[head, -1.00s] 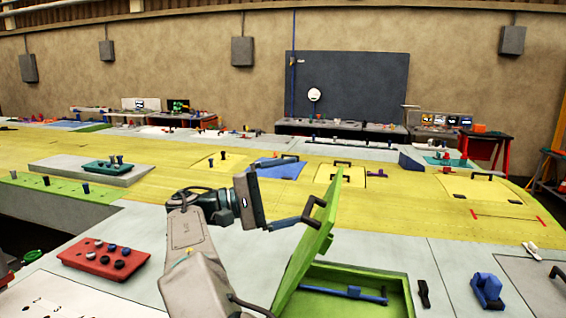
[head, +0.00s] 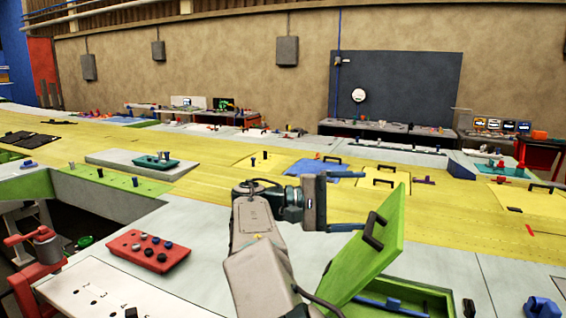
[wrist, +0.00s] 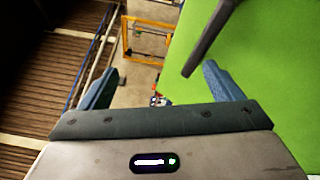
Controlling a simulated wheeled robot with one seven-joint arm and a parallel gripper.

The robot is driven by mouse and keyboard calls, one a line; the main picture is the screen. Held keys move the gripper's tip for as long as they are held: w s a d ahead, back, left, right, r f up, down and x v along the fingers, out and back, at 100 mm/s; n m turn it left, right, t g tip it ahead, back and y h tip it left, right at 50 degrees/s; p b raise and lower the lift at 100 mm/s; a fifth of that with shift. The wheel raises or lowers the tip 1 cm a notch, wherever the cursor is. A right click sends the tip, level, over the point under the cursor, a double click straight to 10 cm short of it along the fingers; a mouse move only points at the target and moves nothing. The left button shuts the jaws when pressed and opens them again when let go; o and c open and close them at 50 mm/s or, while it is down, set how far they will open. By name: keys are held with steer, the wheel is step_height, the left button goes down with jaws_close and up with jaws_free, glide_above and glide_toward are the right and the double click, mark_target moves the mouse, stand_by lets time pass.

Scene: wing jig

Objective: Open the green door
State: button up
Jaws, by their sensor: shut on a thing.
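The green door (head: 385,255) stands raised and tilted, hinged on a green-rimmed recess (head: 436,296) in the grey bench. A dark handle (head: 375,232) sits on the door's upper part. My gripper (head: 345,205) is at the door's left, its lower finger close against the handle. In the wrist view my gripper (wrist: 160,85) shows its two blue fingers apart. The handle (wrist: 207,38) reaches in beside the right finger, in front of the green door (wrist: 270,75).
A blue bar (head: 392,306) lies in the recess. A blue clamp-like piece (head: 541,307) and a small black piece (head: 469,308) are to its right. A red button box (head: 147,250) is at left. The yellow wing panel (head: 215,190) stretches behind.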

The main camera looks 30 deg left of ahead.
steer(key=shift+o, duration=0.5)
steer(key=r, duration=0.1)
steer(key=r+p, duration=0.1)
steer(key=shift+s+a+r+h, duration=0.15)
steer(key=shift+s+r+h, duration=0.15)
steer(key=shift+s+r, duration=0.1)
steer(key=shift+s+a+r+p, duration=0.2)
steer(key=shift+s+p, duration=0.1)
steer(key=shift+p, duration=0.1)
steer(key=c, duration=0.8)
steer(key=shift+s+a+r+p, duration=0.6)
steer(key=shift+s+a, duration=0.4)
steer(key=shift+a, duration=0.8)
steer(key=shift+s+a+r+p, duration=0.6)
steer(key=shift+s+a, duration=0.35)
steer(key=shift+a, duration=0.8)
steer(key=shift+s+a+r+p, duration=0.45)
steer(key=shift+s+a+r, duration=0.4)
steer(key=shift+a, duration=0.95)
steer(key=shift+c, duration=0.2)
steer(key=shift+s+f, duration=0.1)
